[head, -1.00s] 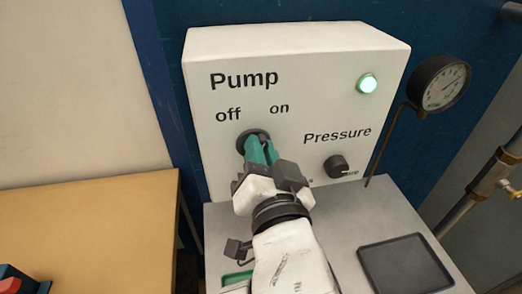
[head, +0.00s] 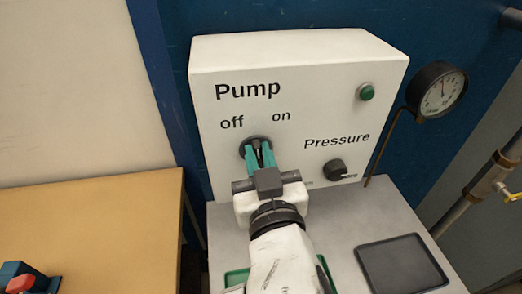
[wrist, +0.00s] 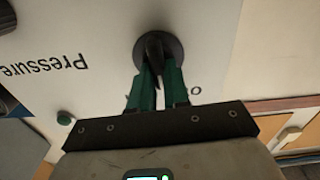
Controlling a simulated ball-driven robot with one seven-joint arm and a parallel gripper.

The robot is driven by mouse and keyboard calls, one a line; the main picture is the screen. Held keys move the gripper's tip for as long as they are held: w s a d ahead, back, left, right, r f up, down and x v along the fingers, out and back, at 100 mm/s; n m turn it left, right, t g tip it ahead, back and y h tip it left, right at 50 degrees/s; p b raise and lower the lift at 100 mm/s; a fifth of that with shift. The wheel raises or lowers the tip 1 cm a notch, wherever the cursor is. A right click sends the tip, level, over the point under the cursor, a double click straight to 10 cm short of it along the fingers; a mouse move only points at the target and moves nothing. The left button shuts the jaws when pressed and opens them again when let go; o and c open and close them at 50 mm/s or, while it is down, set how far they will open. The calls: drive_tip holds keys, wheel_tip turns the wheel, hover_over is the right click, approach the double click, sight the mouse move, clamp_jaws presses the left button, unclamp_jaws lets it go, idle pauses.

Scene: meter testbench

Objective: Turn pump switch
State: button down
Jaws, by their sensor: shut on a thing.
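The pump switch (head: 257,147) is a black rotary knob on the white panel (head: 300,110), below the printed words "off" and "on". My gripper (head: 260,158) has its green fingers on both sides of the knob's handle and is shut on it. In the wrist view the dark knob (wrist: 153,50) sits between the two green fingertips (wrist: 154,72). The fingers hide part of the knob in the head view. The round lamp (head: 366,92) at the panel's upper right is dark green and unlit.
A smaller pressure knob (head: 335,170) sits to the right on the panel. A round gauge (head: 437,90) stands beside the panel on a thin pipe. A dark tray (head: 402,268) lies on the grey bench top (head: 335,222). A wooden table (head: 100,235) is at the left.

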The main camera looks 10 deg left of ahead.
drive_tip(key=n, duration=0.1)
drive_tip(key=n+p, duration=0.1)
drive_tip(key=n, duration=0.1)
drive_tip(key=n+p, duration=0.1)
drive_tip(key=n, duration=0.1)
drive_tip(key=shift+a, duration=0.25)
drive_tip(key=shift+f, duration=0.1)
idle(0.4)
drive_tip(key=c, duration=1.1)
unclamp_jaws()
drive_tip(key=shift+s, duration=0.1)
drive_tip(key=b+v, duration=0.2)
drive_tip(key=v, duration=0.8)
drive_tip(key=shift+s, duration=0.35)
